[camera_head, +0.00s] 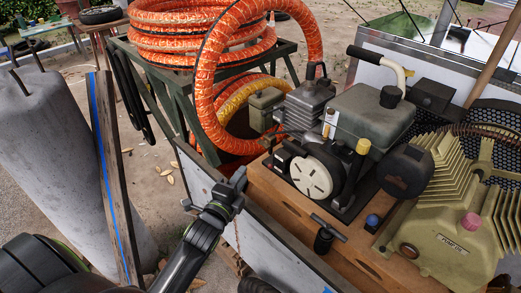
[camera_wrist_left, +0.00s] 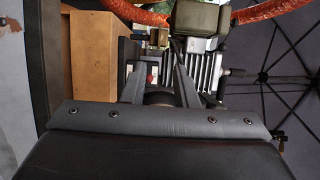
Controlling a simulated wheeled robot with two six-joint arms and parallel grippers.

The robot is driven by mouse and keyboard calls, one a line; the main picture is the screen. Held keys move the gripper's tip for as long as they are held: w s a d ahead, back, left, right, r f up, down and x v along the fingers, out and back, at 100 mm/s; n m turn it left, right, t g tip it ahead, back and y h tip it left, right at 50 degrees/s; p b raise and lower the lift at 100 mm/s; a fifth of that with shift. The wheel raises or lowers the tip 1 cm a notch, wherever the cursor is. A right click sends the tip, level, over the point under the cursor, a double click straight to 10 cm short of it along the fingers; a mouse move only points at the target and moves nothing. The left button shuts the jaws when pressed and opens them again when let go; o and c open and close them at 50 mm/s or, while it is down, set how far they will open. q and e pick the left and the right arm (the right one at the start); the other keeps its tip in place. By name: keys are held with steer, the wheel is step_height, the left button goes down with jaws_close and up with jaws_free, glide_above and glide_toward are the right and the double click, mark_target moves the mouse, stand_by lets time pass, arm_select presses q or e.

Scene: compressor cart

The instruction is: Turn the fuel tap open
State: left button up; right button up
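The engine's grey-green fuel tank (camera_head: 372,117) with a black cap stands on the wooden deck of the cart. Below it is the engine front with a round white recoil cover (camera_head: 311,177). I cannot make out for sure which small part is the fuel tap. A small red part (camera_wrist_left: 150,78) shows between my fingers in the left wrist view. My left gripper (camera_head: 240,181) is at the cart's near left edge, left of the white cover and apart from it. In the left wrist view its two fingers (camera_wrist_left: 160,75) stand apart with nothing held. My right gripper is not in view.
A black T-handle (camera_head: 326,232) stands on the deck in front of the engine. The ribbed olive compressor (camera_head: 450,245) is to the right. Orange hose (camera_head: 205,95) arches over the left of the engine. A wooden post (camera_head: 115,180) stands left of my left arm.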

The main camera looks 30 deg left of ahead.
mark_target(262, 146)
arm_select(q)
steer(key=w, duration=0.9)
steer(key=w+b, duration=0.1)
steer(key=w, duration=0.3)
steer(key=shift+w+a, duration=0.15)
steer(key=shift+a, duration=0.25)
steer(key=shift+c, duration=0.3)
jaws_close()
